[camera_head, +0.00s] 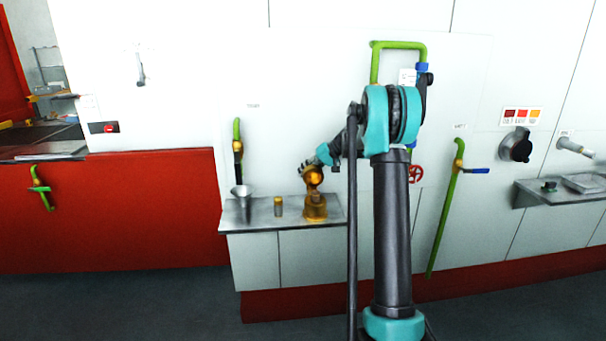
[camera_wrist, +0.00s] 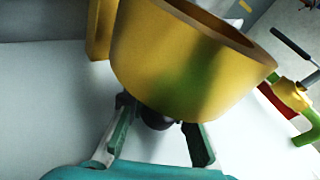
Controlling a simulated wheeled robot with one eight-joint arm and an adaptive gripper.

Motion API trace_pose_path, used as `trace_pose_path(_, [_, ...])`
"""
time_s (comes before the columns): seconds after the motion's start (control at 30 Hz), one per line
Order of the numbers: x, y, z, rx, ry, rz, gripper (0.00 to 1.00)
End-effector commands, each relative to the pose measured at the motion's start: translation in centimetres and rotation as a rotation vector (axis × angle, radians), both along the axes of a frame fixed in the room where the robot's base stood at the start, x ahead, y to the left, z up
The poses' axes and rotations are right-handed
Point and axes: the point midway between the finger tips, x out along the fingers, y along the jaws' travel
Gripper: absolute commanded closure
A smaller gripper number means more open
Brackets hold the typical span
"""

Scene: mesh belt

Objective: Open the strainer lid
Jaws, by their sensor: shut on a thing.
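The brass strainer (camera_head: 316,210) stands on the grey metal shelf in the head view. Its round brass lid (camera_head: 314,177) shows above the body, tilted up on its edge. In the wrist view the lid (camera_wrist: 185,65) fills the upper middle as a brass cup, its hollow rim turned up and to the right. My gripper (camera_wrist: 157,115) has one finger on each side of a dark knob (camera_wrist: 156,119) under the lid, and is shut on it. In the head view my gripper (camera_head: 324,155) is small beside the lid, and its fingers are hard to make out.
The shelf (camera_head: 262,216) also carries a metal funnel (camera_head: 241,192) and a small brass cap (camera_head: 278,206). A green pipe with a valve (camera_head: 238,147) rises behind the funnel. Another green pipe with a blue-handled valve (camera_head: 459,166) stands right of my arm.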

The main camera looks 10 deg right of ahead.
Motion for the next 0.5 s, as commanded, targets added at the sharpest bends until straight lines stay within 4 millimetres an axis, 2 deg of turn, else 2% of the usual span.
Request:
trace_pose_path(0.17, [-0.12,-0.46,-0.30,-0.008,0.003,-0.003,1.00])
trace_pose_path(0.2, [-0.13,-0.47,-0.31,-0.008,0.003,-0.003,0.79])
trace_pose_path(0.37, [-0.08,-0.38,-0.22,-0.006,0.001,-0.002,0.59])
trace_pose_path(0.5, [-0.06,-0.27,-0.14,-0.004,0.001,-0.001,0.57])
